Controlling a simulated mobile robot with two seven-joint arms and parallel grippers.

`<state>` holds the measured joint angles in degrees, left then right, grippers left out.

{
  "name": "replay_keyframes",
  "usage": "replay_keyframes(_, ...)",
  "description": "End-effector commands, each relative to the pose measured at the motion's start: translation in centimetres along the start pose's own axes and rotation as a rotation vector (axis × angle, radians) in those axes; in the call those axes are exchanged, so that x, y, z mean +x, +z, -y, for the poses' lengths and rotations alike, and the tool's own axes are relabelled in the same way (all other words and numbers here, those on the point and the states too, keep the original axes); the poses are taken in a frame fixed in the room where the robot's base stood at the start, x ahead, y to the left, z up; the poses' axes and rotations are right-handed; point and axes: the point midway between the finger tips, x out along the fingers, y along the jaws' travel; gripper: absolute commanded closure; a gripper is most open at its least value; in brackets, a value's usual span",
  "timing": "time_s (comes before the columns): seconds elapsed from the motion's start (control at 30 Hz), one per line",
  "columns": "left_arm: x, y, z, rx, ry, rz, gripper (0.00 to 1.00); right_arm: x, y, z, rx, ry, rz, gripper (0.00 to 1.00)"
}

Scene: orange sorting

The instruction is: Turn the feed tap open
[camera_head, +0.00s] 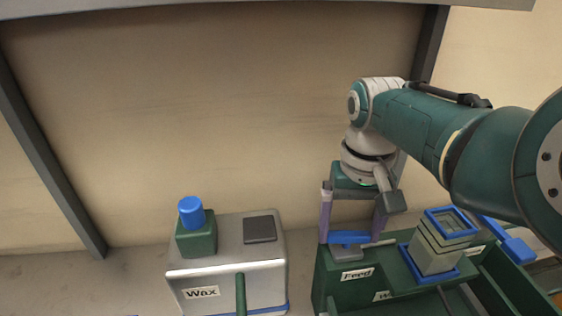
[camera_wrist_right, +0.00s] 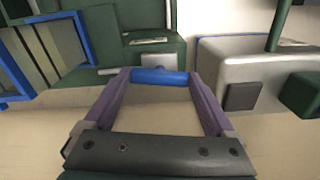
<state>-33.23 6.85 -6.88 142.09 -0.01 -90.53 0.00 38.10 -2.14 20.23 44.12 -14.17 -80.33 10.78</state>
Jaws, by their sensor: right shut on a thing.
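The feed tap has a blue bar handle (camera_head: 346,239) on a grey stub, on top of the green housing with the "Feed" label (camera_head: 357,274). My right gripper (camera_head: 351,236) points down over it, with one purple finger at each end of the blue bar. In the right wrist view the blue handle (camera_wrist_right: 160,77) lies across between the fingertips of the right gripper (camera_wrist_right: 160,79), which is shut on it. The bar runs roughly left to right in the head view. My left gripper is not in view.
A grey box labelled "Wax" (camera_head: 258,276) with a blue-capped green block (camera_head: 191,212) stands left of the housing, with a gap between. A blue-rimmed hopper (camera_head: 437,248) stands close right of the gripper. Another blue handle (camera_head: 517,250) lies farther right. A wall is behind.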

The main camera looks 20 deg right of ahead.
Motion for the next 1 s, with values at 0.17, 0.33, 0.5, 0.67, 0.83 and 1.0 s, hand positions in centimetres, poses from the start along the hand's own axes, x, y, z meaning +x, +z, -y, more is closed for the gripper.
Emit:
replay_keyframes(0.17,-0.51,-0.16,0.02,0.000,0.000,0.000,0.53,-0.21,-0.07,-0.04,-0.097,0.002,-0.001,0.66)
replay_keyframes(0.33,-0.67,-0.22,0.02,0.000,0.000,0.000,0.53,-0.16,-0.08,0.00,-0.154,0.000,-0.001,0.66)
replay_keyframes(0.5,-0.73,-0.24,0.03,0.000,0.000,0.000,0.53,-0.12,-0.08,-0.01,-0.181,0.001,-0.001,0.66)
replay_keyframes(0.67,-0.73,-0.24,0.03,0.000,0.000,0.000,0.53,-0.10,-0.08,0.00,-0.188,0.000,-0.001,0.66)
replay_keyframes(0.83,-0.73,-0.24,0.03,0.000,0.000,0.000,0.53,-0.10,-0.08,0.01,-0.189,0.000,-0.002,0.66)
replay_keyframes(1.0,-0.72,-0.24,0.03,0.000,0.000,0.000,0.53,-0.09,-0.08,0.02,-0.189,0.000,-0.002,0.01)
